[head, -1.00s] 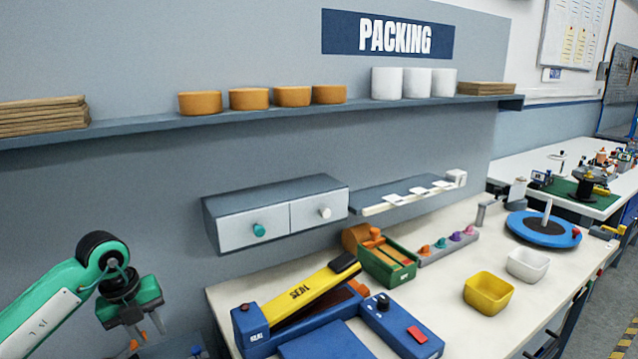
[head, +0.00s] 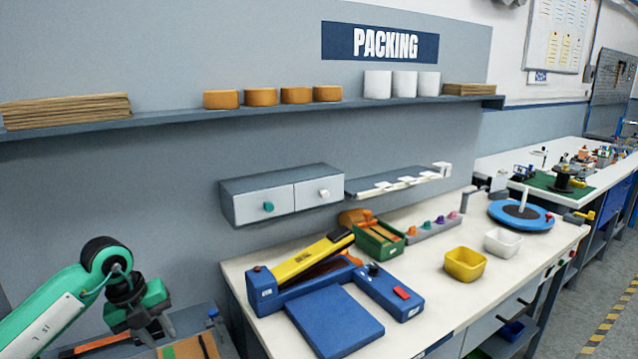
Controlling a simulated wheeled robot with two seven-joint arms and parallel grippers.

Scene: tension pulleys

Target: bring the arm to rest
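My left gripper (head: 156,338) hangs at the lower left of the head view, at the end of my green and white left arm. Its grey fingers point down and stand apart, with nothing seen between them. It is left of the packing bench and above a lower surface with green and orange items. My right arm and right gripper are not in view.
The white packing bench (head: 432,308) carries a blue and yellow sealer (head: 335,318), a yellow bin (head: 465,264), a white bin (head: 502,242) and a blue turntable (head: 521,215). A drawer unit (head: 282,196) and a long shelf (head: 180,116) are on the wall.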

